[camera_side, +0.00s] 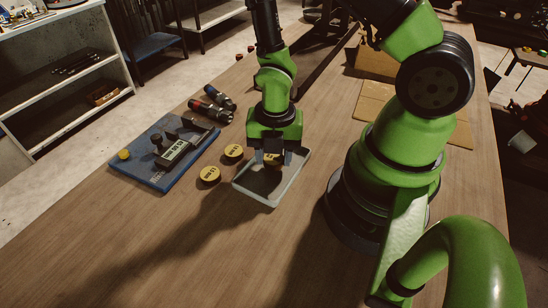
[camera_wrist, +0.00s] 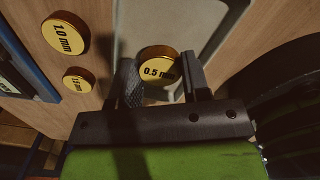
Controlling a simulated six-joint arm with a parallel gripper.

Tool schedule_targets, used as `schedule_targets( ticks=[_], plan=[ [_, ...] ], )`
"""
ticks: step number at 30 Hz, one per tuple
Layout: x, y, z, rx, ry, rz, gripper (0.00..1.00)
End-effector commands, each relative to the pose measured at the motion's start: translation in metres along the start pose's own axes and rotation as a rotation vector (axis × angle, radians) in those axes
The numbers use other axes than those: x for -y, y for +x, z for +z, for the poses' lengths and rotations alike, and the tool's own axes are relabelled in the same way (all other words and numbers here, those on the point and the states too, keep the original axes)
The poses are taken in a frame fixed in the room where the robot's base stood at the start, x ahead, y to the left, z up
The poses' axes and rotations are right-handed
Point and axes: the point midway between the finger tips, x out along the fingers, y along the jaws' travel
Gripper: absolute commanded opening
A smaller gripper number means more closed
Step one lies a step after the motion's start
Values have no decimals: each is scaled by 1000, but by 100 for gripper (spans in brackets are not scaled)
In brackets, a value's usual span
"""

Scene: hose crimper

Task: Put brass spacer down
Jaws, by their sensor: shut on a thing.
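My gripper (camera_side: 272,156) points down over the grey tray (camera_side: 272,204). In the wrist view my gripper (camera_wrist: 160,84) is shut on a round brass spacer marked 0.5 mm (camera_wrist: 157,71), with one finger on each side of it. The tray also shows behind the spacer in the wrist view (camera_wrist: 215,32). In the side view the fingers partly hide the held spacer, and I cannot tell whether it touches the tray floor.
A blue board (camera_side: 150,176) with a digital gauge (camera_side: 176,152) lies left of the spacers. Dark cylindrical tools (camera_side: 212,108) lie behind it. Cardboard (camera_side: 375,103) lies at the back right. The wooden table front is clear.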

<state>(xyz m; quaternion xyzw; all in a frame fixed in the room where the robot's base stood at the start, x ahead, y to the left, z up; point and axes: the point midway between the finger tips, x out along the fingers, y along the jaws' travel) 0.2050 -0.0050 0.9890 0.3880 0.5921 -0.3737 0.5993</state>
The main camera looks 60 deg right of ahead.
Motion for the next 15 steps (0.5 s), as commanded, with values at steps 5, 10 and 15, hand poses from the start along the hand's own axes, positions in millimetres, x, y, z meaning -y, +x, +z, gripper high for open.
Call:
schedule_targets(
  ticks=[5, 10, 15],
  plan=[
    [1, 16, 0, 0, 1, -1, 15],
    [1, 16, 0, 1, 1, 0, 15],
    [1, 18, 0, 1, 1, 0, 15]
  ],
)
